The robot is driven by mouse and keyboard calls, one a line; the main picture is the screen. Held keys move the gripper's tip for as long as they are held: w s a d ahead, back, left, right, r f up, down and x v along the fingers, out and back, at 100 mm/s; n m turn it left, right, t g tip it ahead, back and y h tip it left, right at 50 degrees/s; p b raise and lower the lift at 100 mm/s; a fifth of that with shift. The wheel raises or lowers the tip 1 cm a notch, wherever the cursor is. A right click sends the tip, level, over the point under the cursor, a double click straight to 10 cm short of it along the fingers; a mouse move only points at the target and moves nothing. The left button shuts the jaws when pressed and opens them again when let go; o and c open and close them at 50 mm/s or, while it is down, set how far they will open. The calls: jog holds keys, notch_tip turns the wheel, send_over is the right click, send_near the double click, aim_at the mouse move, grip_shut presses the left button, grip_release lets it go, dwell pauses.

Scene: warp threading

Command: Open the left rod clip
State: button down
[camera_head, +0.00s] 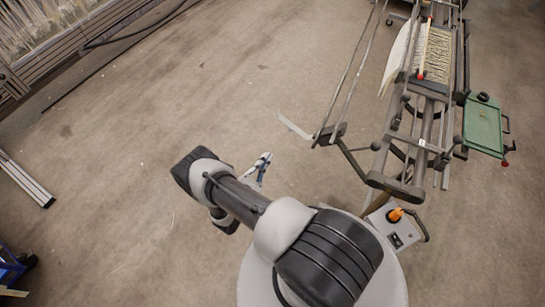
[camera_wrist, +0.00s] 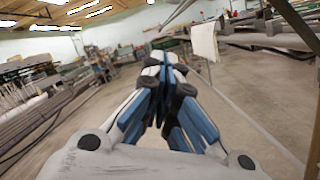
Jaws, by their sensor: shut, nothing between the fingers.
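My gripper (camera_head: 264,163) hangs over open floor, left of and apart from the warp-threading frame (camera_head: 403,187). In the wrist view my gripper (camera_wrist: 165,62) has its blue-and-grey fingers together, with nothing between them. Long thin rods (camera_head: 357,67) run along the left side of the frame to a dark end block (camera_head: 331,133).
A green tray (camera_head: 484,126) sticks out right of the frame. A grey control box with an orange knob (camera_head: 396,214) stands close to my base. Metal rails (camera_head: 25,178) lie at the left. Concrete floor (camera_head: 140,150) is clear between. A white cloth (camera_wrist: 204,42) hangs from the frame.

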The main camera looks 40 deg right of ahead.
aim_at(292, 128)
jog(key=w+d+r+p, duration=0.1)
jog(key=d+r, duration=0.4)
jog(key=d, duration=0.3)
jog(key=shift+d+r+p, duration=0.2)
jog(key=shift+d+p, duration=0.1)
jog(key=shift+p, duration=0.05)
